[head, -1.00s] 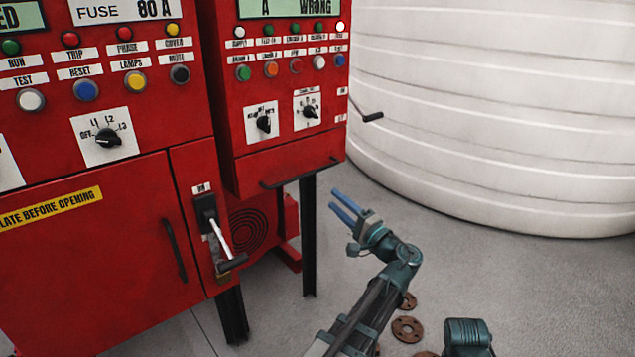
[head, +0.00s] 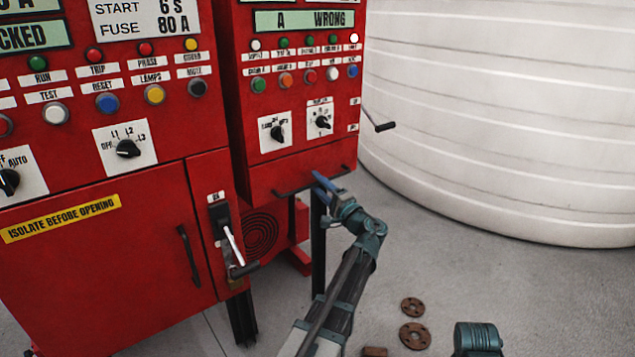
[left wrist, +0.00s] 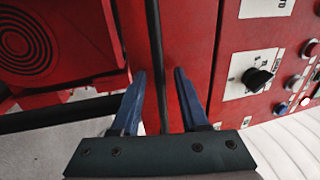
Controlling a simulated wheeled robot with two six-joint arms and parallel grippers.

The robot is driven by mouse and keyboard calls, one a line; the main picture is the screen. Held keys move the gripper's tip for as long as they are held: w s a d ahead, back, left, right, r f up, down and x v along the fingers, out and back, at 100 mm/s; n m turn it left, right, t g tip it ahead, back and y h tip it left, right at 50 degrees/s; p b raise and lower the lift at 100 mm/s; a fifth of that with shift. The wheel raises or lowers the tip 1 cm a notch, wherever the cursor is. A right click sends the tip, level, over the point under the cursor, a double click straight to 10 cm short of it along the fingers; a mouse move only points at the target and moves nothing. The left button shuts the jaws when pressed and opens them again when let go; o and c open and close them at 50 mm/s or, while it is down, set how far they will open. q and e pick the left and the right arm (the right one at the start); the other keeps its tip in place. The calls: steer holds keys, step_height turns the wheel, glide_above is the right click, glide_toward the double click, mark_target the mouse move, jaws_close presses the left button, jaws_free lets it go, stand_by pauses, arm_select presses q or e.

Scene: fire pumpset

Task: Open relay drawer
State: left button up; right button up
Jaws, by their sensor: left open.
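The relay drawer (head: 300,168) is the red front at the bottom of the right-hand cabinet, and it looks closed. Its thin black bar handle (head: 289,192) runs along its lower edge. My left gripper (head: 318,180) is at the right part of this handle with its blue fingers open. In the left wrist view, the handle (left wrist: 155,45) runs upright in the picture between the two spread fingertips (left wrist: 160,76). The fingers are not shut on it. The drawer front (left wrist: 190,35) lies just beyond the fingers. My right gripper is not in view.
A larger red cabinet (head: 110,225) stands on the left, with a lever (head: 232,243) at its right side. A crank handle (head: 383,126) sticks out right of the drawer cabinet. A big white tank (head: 500,110) stands behind. Rusty flanges (head: 414,335) lie on the grey floor.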

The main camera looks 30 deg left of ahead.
arm_select(q)
steer(key=shift+w+a, duration=0.1)
steer(key=shift+a, duration=0.05)
jaws_close()
stand_by(1.4)
